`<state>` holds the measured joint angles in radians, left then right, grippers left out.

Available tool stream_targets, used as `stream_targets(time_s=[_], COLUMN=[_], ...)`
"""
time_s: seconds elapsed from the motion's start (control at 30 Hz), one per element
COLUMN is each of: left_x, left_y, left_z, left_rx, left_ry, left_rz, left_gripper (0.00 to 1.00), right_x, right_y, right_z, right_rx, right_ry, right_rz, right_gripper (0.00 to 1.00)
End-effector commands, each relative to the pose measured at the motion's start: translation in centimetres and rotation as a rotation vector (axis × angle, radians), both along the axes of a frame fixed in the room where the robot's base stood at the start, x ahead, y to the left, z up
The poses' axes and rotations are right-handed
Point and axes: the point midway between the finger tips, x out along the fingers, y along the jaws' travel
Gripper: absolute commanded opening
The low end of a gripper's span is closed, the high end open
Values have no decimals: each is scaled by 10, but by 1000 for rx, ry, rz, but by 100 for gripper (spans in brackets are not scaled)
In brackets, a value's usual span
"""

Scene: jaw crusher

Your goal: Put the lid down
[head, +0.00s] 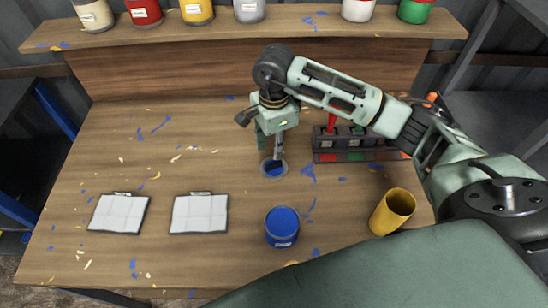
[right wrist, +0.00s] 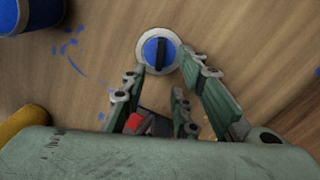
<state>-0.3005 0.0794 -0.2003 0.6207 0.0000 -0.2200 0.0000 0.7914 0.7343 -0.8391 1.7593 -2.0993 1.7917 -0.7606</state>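The lid (head: 273,169) is a small round disc with a pale rim and a blue middle. It appears to lie flat on the wooden table (head: 120,265). In the right wrist view the lid (right wrist: 147,50) shows a dark bar handle across its middle. My right gripper (head: 279,154) is just above the lid, pointing down. In the right wrist view its fingers (right wrist: 168,85) are spread and the handle is not between them. A blue paint can (head: 282,228) stands nearer the front. My left gripper is not in view.
A yellow cup (head: 392,212) stands at the front right. A dark rack (head: 352,145) with red and green marks is behind my right arm. Two white sheets (head: 119,213) (head: 199,213) lie on the left. Several paint cans line the back shelf (head: 300,28).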

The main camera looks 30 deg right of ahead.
Motion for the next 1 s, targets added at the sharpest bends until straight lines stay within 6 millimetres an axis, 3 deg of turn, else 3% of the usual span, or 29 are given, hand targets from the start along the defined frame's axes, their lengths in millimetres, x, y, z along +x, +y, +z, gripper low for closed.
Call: stream_targets(time_s=[0.13, 0.3, 1.0], left_x=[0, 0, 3], left_y=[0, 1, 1], left_z=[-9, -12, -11], left_rx=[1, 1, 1], left_ry=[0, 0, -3], left_rz=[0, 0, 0], left_gripper=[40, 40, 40], right_x=[1, 0, 0], right_y=[0, 0, 0], right_z=[26, 44, 48], right_rx=[0, 0, 0], right_ry=[-5, -1, 2], right_rz=[0, -2, -1], right_gripper=[28, 28, 28])
